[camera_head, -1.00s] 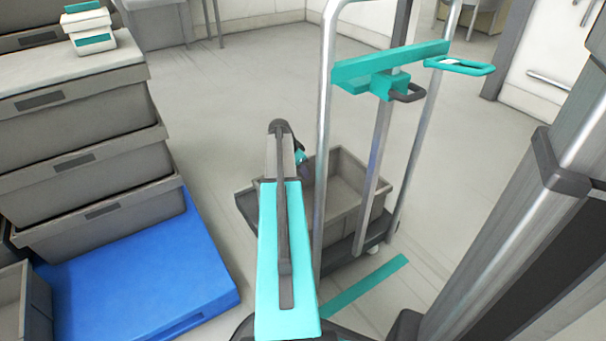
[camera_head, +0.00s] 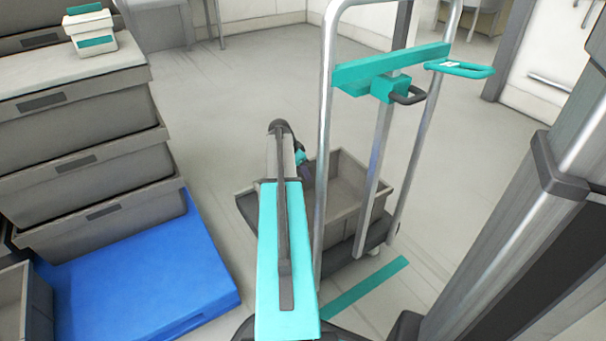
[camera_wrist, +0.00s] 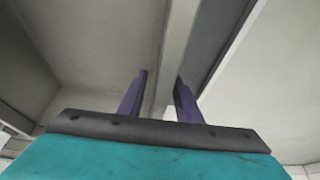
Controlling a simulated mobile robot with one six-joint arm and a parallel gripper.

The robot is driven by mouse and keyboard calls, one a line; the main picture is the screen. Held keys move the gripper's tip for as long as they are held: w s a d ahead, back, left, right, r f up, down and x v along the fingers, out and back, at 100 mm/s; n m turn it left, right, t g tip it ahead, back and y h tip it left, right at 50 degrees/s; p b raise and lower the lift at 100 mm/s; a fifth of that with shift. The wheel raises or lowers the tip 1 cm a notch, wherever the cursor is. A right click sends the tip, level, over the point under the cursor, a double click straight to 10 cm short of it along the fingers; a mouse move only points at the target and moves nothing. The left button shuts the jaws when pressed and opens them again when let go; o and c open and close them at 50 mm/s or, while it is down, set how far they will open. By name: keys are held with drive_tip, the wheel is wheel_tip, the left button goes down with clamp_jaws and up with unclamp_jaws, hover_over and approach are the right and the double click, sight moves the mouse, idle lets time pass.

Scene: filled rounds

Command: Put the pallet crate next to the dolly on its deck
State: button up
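The grey open crate (camera_head: 355,197) sits on the dark deck (camera_head: 246,205) of the dolly in the head view, behind the dolly's silver upright posts (camera_head: 322,170). It looks level and empty. My arm hides part of its left side and the deck. My gripper's tip is mostly hidden behind my arm in the head view. In the wrist view my gripper (camera_wrist: 161,76) has its two purple fingers apart, on either side of a pale upright wall or rim of the crate (camera_wrist: 178,40). A gap seems to show beside the left finger.
Stacked grey crates (camera_head: 85,160) stand on a blue pallet (camera_head: 140,275) at the left, with a small white and teal box (camera_head: 90,32) on top. The dolly has a teal crossbar (camera_head: 385,68). A large grey column (camera_head: 530,210) fills the right. Floor behind the dolly is clear.

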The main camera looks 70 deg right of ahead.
drive_tip(key=p+v, duration=0.3)
drive_tip(key=v, duration=0.7)
drive_tip(key=shift+a+r+p, duration=0.15)
drive_tip(key=shift+r+p, duration=0.2)
drive_tip(key=shift+a+r, duration=0.1)
drive_tip(key=shift+r, duration=0.2)
